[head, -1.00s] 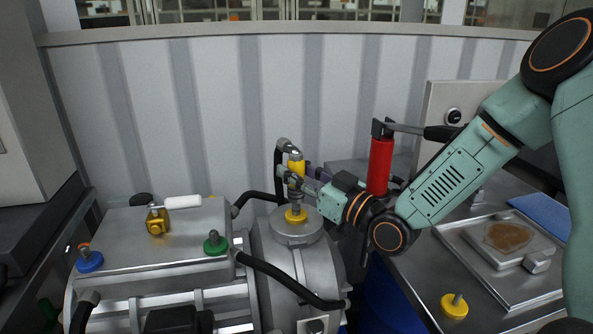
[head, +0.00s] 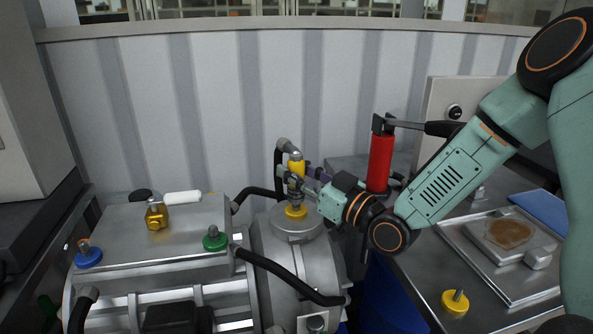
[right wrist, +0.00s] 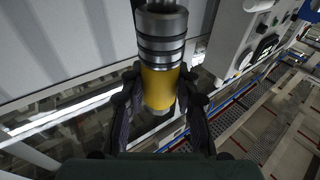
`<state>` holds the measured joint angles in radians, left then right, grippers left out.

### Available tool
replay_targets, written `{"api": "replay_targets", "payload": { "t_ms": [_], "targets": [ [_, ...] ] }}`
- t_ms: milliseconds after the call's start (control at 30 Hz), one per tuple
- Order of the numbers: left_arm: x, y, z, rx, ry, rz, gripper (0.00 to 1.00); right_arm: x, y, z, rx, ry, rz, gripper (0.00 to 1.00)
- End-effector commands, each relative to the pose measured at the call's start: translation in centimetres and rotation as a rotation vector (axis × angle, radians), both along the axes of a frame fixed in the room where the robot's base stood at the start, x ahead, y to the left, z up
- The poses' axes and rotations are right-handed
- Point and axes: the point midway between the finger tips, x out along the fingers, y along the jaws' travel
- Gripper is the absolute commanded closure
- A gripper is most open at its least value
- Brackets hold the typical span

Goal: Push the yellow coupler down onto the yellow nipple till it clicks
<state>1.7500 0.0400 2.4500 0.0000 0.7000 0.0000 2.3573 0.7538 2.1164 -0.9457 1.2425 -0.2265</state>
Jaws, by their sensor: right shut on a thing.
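My right gripper (head: 296,182) is shut around the yellow coupler (head: 296,167) in the head view. The coupler stands upright, with a hose elbow on its top. In the right wrist view the coupler (right wrist: 160,87) shows a yellow band between the two black fingers (right wrist: 160,100) and grey ribbed metal above it. The yellow nipple (head: 296,212), with a yellow collar, sits on the round housing directly below the coupler. The two look lined up and very close. I cannot tell whether the coupler is seated. My left gripper is not in view.
A green-collared nipple (head: 215,240), a blue-collared one (head: 88,256) and a brass valve with white handle (head: 170,205) are on the drive unit. A red cylinder (head: 380,162) stands behind my right arm. A tray (head: 470,262) and a yellow cap (head: 455,302) are at right.

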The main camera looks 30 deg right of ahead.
Motion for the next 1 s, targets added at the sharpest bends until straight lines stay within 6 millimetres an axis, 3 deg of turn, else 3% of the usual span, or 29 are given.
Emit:
{"api": "replay_targets", "payload": {
  "t_ms": [1000],
  "targets": [
    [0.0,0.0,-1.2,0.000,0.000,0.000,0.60,0.0,0.0,-1.6,-0.001,-0.001,0.000,1.00]
  ]
}}
